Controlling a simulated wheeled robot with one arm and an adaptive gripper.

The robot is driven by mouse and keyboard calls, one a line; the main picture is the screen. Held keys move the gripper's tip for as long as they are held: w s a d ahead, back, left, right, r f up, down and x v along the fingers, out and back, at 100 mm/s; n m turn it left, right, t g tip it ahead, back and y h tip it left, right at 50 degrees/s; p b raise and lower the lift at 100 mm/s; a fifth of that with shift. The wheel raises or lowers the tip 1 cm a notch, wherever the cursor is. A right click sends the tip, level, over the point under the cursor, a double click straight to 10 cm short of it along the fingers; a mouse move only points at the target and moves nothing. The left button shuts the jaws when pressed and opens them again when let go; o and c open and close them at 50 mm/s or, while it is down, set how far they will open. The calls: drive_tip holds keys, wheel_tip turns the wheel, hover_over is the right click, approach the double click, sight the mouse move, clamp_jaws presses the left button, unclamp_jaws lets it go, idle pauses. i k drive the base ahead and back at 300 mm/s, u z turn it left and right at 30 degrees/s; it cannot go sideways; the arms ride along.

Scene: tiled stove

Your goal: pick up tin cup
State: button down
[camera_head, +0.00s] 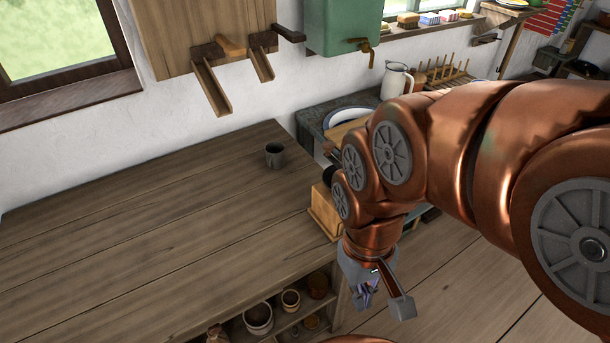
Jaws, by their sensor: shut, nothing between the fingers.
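A small dark grey tin cup (275,156) stands upright on the wooden table (150,230), near its back right corner. My gripper (372,290) hangs at the lower middle of the head view, off the table's right edge, pointing down. It is well apart from the cup, to its right and nearer to me. The gripper is shut and empty. My copper-coloured arm comes in from the right and hides part of the area behind it.
A wooden box (324,212) stands at the table's right edge, partly behind my arm. A white jug (397,80) and a plate (350,116) are on the counter behind. Pots (258,317) sit on a shelf below the tabletop. The left and middle tabletop is clear.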

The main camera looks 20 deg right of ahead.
sight(274, 151)
drive_tip(key=z, duration=1.55)
drive_tip(key=i, duration=0.6)
drive_tip(key=u, duration=2.3)
